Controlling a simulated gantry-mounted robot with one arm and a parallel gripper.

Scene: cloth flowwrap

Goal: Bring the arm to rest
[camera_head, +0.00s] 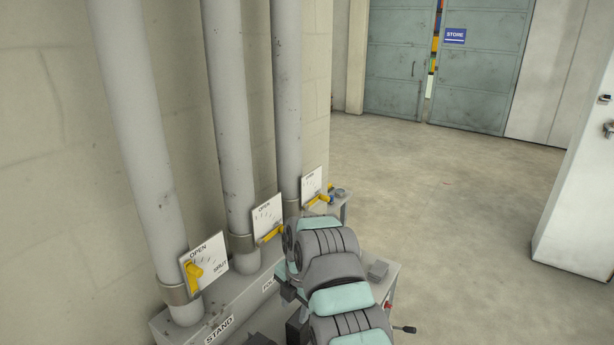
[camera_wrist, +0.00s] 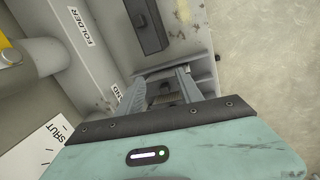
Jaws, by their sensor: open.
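My gripper (camera_wrist: 162,88) shows at the centre of the wrist view, pointing away over a grey cabinet. Its two grey fingers are apart, and I see nothing held between them. In the head view my arm's teal and grey links fill the lower middle, in front of the pipes, and hide the gripper's fingers. A yellow valve handle (camera_head: 194,272) on the nearest pipe points up toward OPEN. The middle yellow handle (camera_head: 270,235) and the far yellow handle (camera_head: 318,200) lie slanted across their plates.
Three grey pipes (camera_head: 136,120) stand along the left wall above a grey base (camera_head: 180,335) labelled STAND. A FOLDER label (camera_wrist: 80,26) shows in the wrist view. The floor (camera_head: 440,200) to the right is clear, up to a white cabinet (camera_head: 580,190) and teal doors (camera_head: 480,70).

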